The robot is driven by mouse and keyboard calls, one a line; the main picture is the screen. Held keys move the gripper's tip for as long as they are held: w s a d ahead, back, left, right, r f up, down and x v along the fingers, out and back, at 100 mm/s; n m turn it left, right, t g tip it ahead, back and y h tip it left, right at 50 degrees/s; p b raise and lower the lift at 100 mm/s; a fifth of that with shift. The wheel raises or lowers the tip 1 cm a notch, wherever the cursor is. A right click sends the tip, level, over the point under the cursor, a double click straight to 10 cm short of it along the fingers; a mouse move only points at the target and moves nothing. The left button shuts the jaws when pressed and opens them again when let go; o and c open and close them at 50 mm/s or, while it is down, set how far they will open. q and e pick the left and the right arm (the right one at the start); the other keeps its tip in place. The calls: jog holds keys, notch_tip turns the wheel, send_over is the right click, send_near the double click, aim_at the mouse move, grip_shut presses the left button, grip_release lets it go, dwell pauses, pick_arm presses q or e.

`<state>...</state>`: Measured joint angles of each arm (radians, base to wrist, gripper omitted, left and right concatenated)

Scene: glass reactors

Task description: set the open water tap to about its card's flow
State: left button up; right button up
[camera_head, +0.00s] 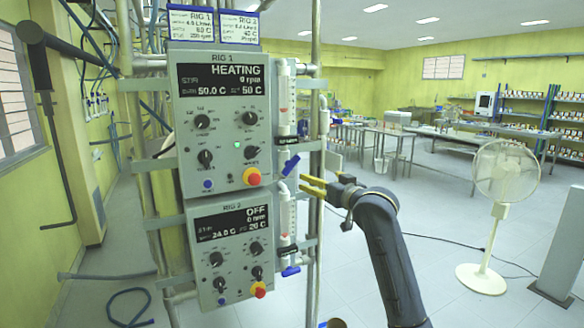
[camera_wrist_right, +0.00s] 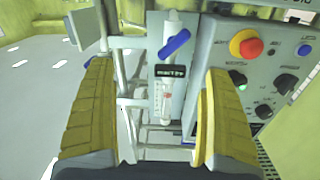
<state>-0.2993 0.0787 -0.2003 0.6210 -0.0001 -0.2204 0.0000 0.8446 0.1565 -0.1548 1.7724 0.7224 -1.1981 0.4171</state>
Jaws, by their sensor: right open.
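The tap of rig 1 has a blue lever (camera_head: 291,164), tilted, below the upper flow meter (camera_head: 284,105). The right wrist view appears upside down; there the same blue lever (camera_wrist_right: 175,45) lies diagonally beyond the fingertips. A reddish float (camera_wrist_right: 168,96) shows in the meter tube. Rig 2's blue lever (camera_head: 290,271) is nearly level. The rig 1 card (camera_head: 191,24) and rig 2 card (camera_head: 238,28) hang on top; their print is too small to read surely. My right gripper (camera_head: 313,187) is open beside the rig 1 tap; its yellow fingers (camera_wrist_right: 155,110) frame the meter, apart from the lever.
The rig 1 panel (camera_head: 222,75) reads HEATING and the rig 2 panel (camera_head: 230,221) reads OFF. Red stop buttons sit near the taps. Metal posts and clamps surround the meters. A white fan (camera_head: 507,172) stands at right, with open floor between.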

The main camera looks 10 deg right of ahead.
aim_at(293, 166)
jog(key=w+a+n, duration=0.2)
jog(key=w+n, duration=0.1)
jog(key=w, duration=0.1)
jog(key=w+a+n, duration=0.3)
jog(key=w+n, duration=0.1)
jog(key=w, duration=0.1)
jog(key=w+a+n, duration=0.2)
jog(key=w+n, duration=0.1)
jog(key=w, duration=0.1)
jog(key=shift+w+a+r+y, duration=0.35)
jog(key=shift+w+y, duration=0.05)
dwell(0.6)
jog(key=shift+c, duration=0.4)
jog(key=c, duration=0.9)
